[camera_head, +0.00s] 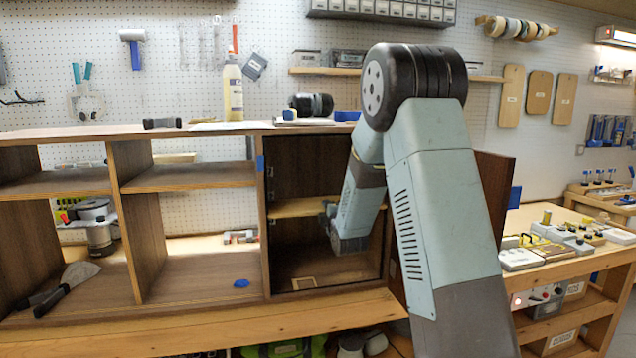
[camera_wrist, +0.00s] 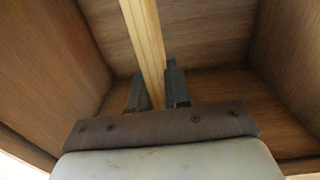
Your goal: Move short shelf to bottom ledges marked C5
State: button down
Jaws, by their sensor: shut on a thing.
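The short shelf (camera_head: 292,208) is a light wooden board in the right-hand compartment of the dark cabinet, at about mid height. In the wrist view the shelf (camera_wrist: 142,32) shows edge-on as a pale strip between the two fingers. My gripper (camera_wrist: 156,95) is shut on its front edge. In the head view my gripper (camera_head: 326,212) reaches into the compartment at the shelf's right part, and my forearm hides the shelf's right end. The compartment floor (camera_head: 330,270) is below it. The bottom ledges and any C5 mark cannot be made out.
A small light wooden frame-like piece (camera_head: 304,283) lies on the compartment floor. The open door (camera_head: 493,195) stands to the right, behind my arm. A cabinet divider (camera_head: 264,230) bounds the left. A blue object (camera_head: 241,283) lies in the middle compartment.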

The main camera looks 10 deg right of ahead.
jog(key=shift+w+f, duration=0.2)
jog(key=shift+w, duration=3.15)
jog(key=shift+f, duration=0.8)
jog(key=c, duration=0.7)
grip_release()
jog(key=shift+s, duration=6)
